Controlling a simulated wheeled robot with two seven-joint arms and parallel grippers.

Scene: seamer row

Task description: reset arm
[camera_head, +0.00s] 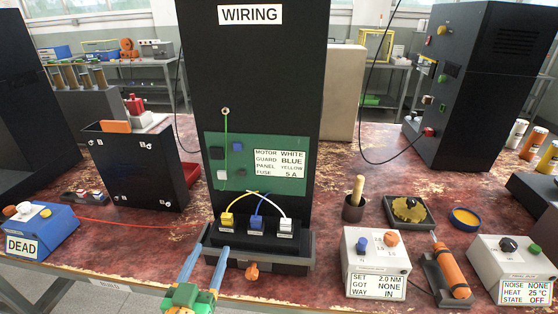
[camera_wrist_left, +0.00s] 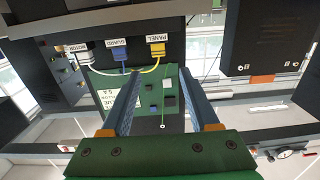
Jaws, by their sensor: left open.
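My left gripper (camera_head: 206,262) is in front of the black wiring tower (camera_head: 265,85), low and near the table's front edge. Its two blue fingers are apart with nothing between them; they also show in the left wrist view (camera_wrist_left: 160,78). The tower's green board (camera_head: 240,160) carries a printed card (camera_head: 280,163). Yellow (camera_head: 227,218), blue (camera_head: 256,223) and white (camera_head: 286,224) plugs sit in a row at the tower's foot, with wires running up to the board. The wrist view shows these plugs upside down, labelled PANEL, GUARD and MOTOR. My right gripper is out of view.
An orange knob (camera_head: 252,271) sticks out below the plugs. A blue DEAD box (camera_head: 40,228) stands left. A SET box (camera_head: 376,262), an orange cylinder in a holder (camera_head: 451,266) and another grey box (camera_head: 513,265) stand right. A thin red cable crosses the table left of the tower.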

